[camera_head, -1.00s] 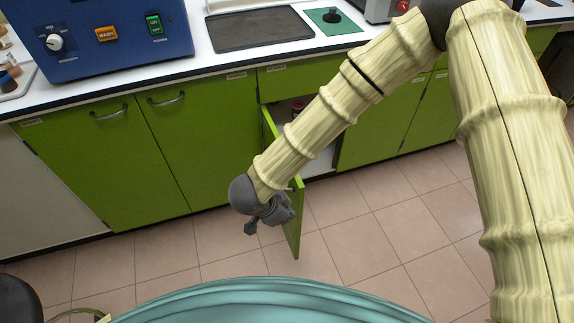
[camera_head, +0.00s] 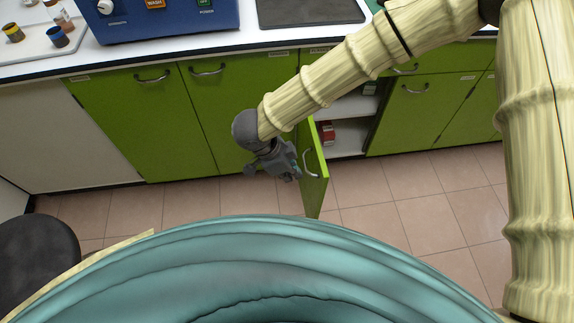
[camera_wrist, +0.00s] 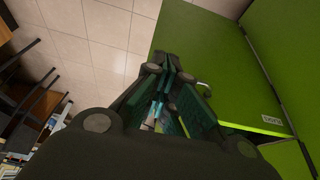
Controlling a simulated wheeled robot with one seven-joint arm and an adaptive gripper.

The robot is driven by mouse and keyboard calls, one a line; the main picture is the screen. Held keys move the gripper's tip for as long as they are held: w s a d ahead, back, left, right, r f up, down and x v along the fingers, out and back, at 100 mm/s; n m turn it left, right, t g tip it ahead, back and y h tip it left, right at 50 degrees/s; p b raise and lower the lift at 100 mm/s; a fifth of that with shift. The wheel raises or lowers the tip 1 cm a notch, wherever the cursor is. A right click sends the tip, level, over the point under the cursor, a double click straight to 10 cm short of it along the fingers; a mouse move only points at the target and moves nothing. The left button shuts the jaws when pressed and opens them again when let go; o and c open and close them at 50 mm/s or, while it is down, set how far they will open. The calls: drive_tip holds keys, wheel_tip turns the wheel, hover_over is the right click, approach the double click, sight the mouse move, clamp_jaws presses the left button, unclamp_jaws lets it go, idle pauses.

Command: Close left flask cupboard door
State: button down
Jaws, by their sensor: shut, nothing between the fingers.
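The green cupboard door (camera_head: 316,180) stands open, sticking out from the cabinet front toward me. Its bar handle (camera_head: 308,163) is on the face turned to the left. My gripper (camera_head: 294,172) is shut and empty, just left of that face and close to the handle. I cannot tell whether it touches the door. In the wrist view my gripper (camera_wrist: 165,88) points at a green panel (camera_wrist: 205,45), and part of a handle shows beside the fingers. My forearm hides the top of the door and part of the cupboard opening.
The open cupboard has white shelves (camera_head: 350,143) with a red item (camera_head: 327,133) inside. Closed green doors (camera_head: 135,125) lie to the left, and others to the right. A dark round stool (camera_head: 35,255) stands at lower left. Tiled floor (camera_head: 390,225) is clear before the cupboard.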

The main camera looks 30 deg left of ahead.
drive_tip(key=w+d+f, duration=0.3)
drive_tip(key=d, duration=0.1)
drive_tip(key=shift+d+f, duration=0.15)
drive_tip(key=shift+d, duration=0.05)
drive_tip(key=shift+d, duration=0.1)
idle(0.4)
